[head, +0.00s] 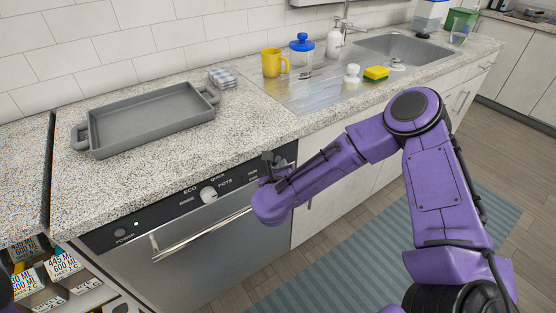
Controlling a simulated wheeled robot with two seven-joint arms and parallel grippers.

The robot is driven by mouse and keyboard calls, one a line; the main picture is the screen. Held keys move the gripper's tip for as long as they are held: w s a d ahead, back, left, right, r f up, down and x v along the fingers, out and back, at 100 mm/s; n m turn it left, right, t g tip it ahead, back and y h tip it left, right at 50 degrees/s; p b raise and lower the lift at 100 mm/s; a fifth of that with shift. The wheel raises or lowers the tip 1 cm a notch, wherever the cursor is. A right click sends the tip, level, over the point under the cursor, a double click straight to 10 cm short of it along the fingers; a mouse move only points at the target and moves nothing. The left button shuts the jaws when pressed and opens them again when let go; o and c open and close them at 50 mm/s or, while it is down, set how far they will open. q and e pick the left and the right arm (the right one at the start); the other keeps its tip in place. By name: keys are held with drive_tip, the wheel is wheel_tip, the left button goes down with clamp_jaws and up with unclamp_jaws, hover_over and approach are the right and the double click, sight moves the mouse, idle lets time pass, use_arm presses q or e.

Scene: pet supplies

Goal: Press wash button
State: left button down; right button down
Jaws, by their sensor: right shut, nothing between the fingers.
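The dishwasher's black control panel (165,212) runs under the counter edge, with a silver dial (208,194) near its middle and a small green light beside the power label at its left. The readable labels are power, eco, quick and pots. A small label near the right end is too small to read. My right gripper (272,166) is shut and empty, at the right end of the panel, and covers part of it. I cannot make out a wash button or whether the fingertips touch the panel. My left gripper is not in view.
The dishwasher's silver handle (200,236) sticks out below the panel.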

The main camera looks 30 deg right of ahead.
drive_tip(key=shift+w, duration=0.45)
idle(0.4)
drive_tip(key=shift+s, duration=0.85)
drive_tip(key=s+p, duration=0.1)
drive_tip(key=s, duration=0.4)
drive_tip(key=shift+d, duration=0.2)
idle(0.7)
